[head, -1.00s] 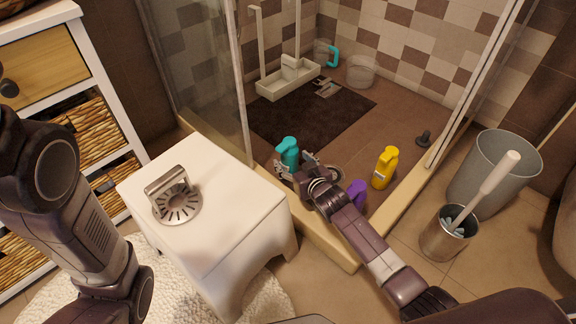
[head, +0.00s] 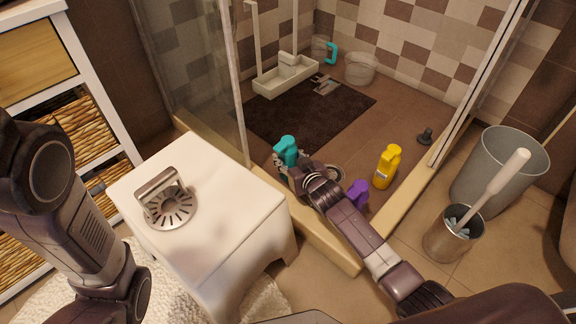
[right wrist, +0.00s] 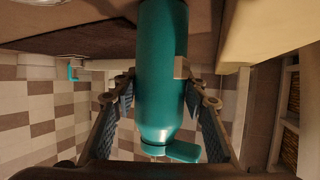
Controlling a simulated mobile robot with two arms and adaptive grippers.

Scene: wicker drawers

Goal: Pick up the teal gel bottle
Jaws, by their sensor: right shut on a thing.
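The teal gel bottle (head: 286,148) stands in the shower area, just behind the white stool. My right gripper (head: 293,174) reaches it from the lower right and is shut on its body. In the right wrist view the teal bottle (right wrist: 162,60) fills the middle, with one finger of my right gripper (right wrist: 158,92) along each side. The gripper hides the bottle's lower part in the head view, so I cannot tell if it touches the floor. My left arm is at the left, but its gripper is out of view.
A yellow bottle (head: 387,167) and a purple bottle (head: 357,193) stand right of the gripper. The white stool (head: 235,215) and the shower's raised edge (head: 325,245) are close by. A grey bin (head: 495,175) and brush holder (head: 448,238) stand at right.

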